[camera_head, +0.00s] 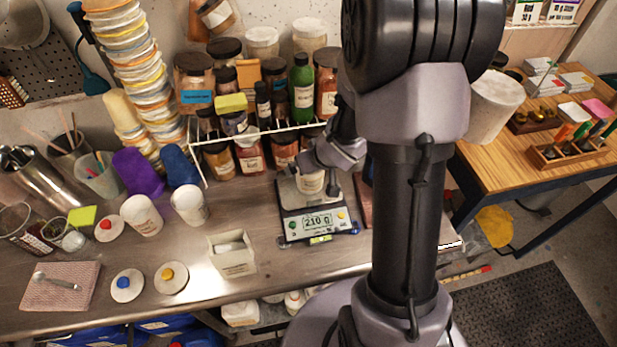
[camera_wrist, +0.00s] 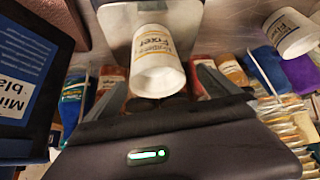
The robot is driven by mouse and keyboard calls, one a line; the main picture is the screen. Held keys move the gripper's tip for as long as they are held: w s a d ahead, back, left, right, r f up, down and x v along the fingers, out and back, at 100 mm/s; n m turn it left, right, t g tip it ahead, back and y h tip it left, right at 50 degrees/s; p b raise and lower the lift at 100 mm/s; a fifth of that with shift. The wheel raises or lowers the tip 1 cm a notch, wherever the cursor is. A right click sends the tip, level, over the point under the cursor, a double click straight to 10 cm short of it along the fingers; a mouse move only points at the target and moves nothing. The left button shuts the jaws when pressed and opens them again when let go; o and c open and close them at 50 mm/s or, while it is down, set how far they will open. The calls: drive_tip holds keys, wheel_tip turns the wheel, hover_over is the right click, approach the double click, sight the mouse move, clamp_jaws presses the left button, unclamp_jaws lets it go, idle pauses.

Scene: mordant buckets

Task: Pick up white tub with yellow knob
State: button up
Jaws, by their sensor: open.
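A white tub (camera_head: 311,182) with a printed label stands on the digital scale (camera_head: 316,223), which reads 210 g. I see no yellow knob on this tub in either view. In the wrist view the same tub (camera_wrist: 158,72) lies between the two dark fingers of my gripper (camera_wrist: 160,88), which are apart. I cannot tell whether they touch it. In the head view my gripper (camera_head: 333,158) is over the scale and hides part of the tub. A white lid with a yellow knob (camera_head: 169,275) lies on the bench at the front left.
Lids with a blue knob (camera_head: 125,284) and a red knob (camera_head: 107,229) lie further left. Two more white tubs (camera_head: 142,216) (camera_head: 189,205) and a square white container (camera_head: 232,254) stand left of the scale. Jars (camera_head: 249,155) crowd close behind it.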

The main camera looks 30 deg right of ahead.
drive_tip(key=x, duration=0.1)
drive_tip(key=b+x, duration=0.1)
drive_tip(key=x, duration=0.1)
drive_tip(key=b+x, duration=0.1)
drive_tip(key=x, duration=0.1)
drive_tip(key=shift+s+d+f, duration=0.15)
drive_tip(key=shift+s+d, duration=0.15)
drive_tip(key=shift+s, duration=0.05)
drive_tip(key=c, duration=1.8)
